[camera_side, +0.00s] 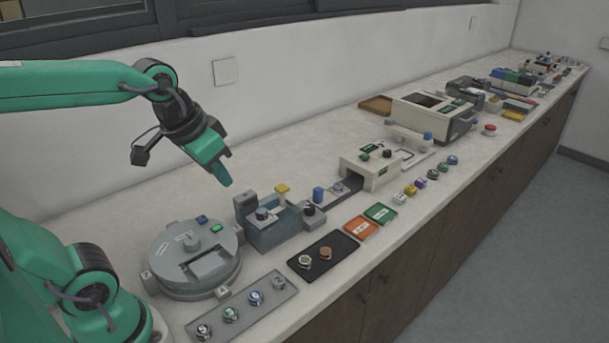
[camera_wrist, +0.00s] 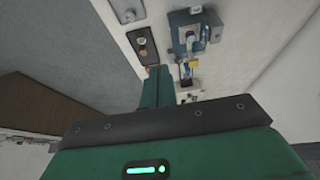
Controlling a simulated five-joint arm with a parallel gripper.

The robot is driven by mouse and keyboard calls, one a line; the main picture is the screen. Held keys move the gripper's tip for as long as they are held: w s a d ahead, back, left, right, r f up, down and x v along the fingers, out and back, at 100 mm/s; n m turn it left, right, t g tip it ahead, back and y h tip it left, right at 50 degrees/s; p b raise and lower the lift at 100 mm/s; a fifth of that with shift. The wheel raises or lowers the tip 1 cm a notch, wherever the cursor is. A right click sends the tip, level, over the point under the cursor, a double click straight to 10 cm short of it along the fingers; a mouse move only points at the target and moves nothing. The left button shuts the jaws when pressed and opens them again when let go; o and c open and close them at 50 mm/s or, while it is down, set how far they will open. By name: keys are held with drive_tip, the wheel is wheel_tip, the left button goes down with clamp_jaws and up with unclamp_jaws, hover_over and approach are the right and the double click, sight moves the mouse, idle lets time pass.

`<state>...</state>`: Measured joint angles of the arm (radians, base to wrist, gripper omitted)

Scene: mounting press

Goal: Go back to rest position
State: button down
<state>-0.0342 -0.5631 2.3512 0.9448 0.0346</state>
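My gripper (camera_side: 224,180) hangs in the air at the end of my green arm, above the bench and pointing down to the right. It is clear of the round grey machine (camera_side: 180,278) and the blue-grey press (camera_side: 268,236) below it. In the wrist view the green fingers of my gripper (camera_wrist: 158,72) lie side by side with no visible gap, and nothing shows between them. The press also shows in the wrist view (camera_wrist: 188,38), beyond the fingertips.
A black tray (camera_side: 336,246) with two round pieces and a grey strip (camera_side: 262,309) with several round samples lie along the front edge. Orange (camera_side: 361,228) and green (camera_side: 380,213) trays, a cream machine (camera_side: 368,172) and a larger cream box (camera_side: 430,120) stand farther right.

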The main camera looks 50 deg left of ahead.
drive_tip(key=shift+t, duration=0.5)
drive_tip(key=s, duration=0.1)
drive_tip(key=s+f, duration=0.1)
drive_tip(key=s+d, duration=0.1)
drive_tip(key=shift+s+f, duration=0.25)
drive_tip(key=shift+s, duration=0.1)
idle(0.8)
